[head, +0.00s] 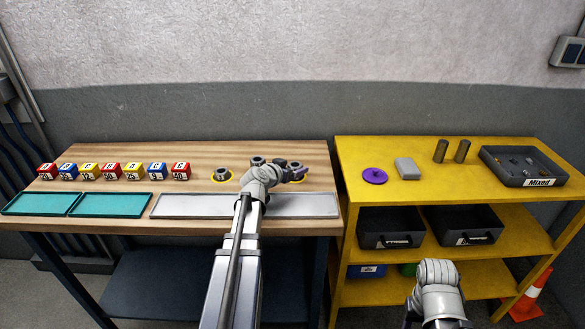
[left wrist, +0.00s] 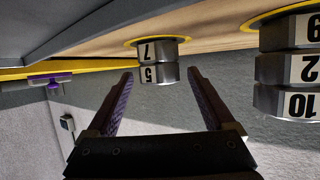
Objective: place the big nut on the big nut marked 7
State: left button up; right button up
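The left wrist view is upside down, with the table at its top. In it the big nut marked 7 (left wrist: 149,51) sits on the bench inside a yellow ring. A big nut marked 5 (left wrist: 158,75) is stacked on it, roughly aligned. My left gripper (left wrist: 160,74) is open, its purple fingers either side of the nut marked 5 with visible gaps. In the head view my left gripper (head: 293,172) points right over the bench and partly hides this stack. My right arm (head: 438,285) is at the lower right; its fingers do not show.
A taller stack with labels 9, 2 and 10 (left wrist: 287,75) stands close by in the left wrist view. Another nut (head: 222,174) sits in a yellow ring. A grey tray (head: 185,206) lies along the bench front. A yellow shelf (head: 350,170) stands right.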

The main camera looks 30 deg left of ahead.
pick_arm(q)
jog(key=shift+r, duration=0.2)
jog(key=p+v, duration=0.4)
jog(key=v, duration=0.7)
jog(key=shift+r+p, duration=0.1)
jog(key=shift+p, duration=0.25)
jog(key=shift+s+r, duration=0.15)
jog(key=shift+s, duration=0.3)
